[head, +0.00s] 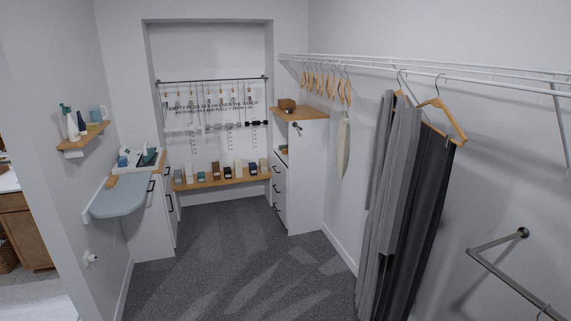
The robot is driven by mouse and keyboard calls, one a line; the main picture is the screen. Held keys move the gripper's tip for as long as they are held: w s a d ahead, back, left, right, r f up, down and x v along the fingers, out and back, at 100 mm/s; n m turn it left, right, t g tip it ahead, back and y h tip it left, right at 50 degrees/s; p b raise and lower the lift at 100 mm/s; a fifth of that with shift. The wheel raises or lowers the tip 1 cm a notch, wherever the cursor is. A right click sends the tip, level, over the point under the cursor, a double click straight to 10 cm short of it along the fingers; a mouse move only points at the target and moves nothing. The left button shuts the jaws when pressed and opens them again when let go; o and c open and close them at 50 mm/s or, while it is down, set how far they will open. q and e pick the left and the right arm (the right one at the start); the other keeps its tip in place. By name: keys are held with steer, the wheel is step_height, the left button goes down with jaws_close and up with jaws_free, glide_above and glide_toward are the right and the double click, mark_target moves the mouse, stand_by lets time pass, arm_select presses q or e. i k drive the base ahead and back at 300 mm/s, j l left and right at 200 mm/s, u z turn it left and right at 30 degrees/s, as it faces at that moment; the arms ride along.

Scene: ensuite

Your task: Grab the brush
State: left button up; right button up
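I cannot make out a brush for certain in the head view. A small tan object (112,182) lies at the back left of the blue-grey ironing board (120,200) on the left wall; it may be a brush, but it is too small to tell. Neither of my grippers is in view.
Open carpet (225,260) lies ahead. White drawers (282,185) stand right of the alcove. A low wooden shelf (222,182) holds several small boxes. Dark trousers (425,200) hang at right near a metal bar (497,245). A small wall shelf (84,136) holds bottles.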

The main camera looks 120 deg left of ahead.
mark_target(112, 181)
steer(key=u, duration=5.05)
steer(key=i+l+z, duration=0.3)
steer(key=i, duration=0.3)
steer(key=i+z, duration=0.3)
steer(key=i, duration=2.4)
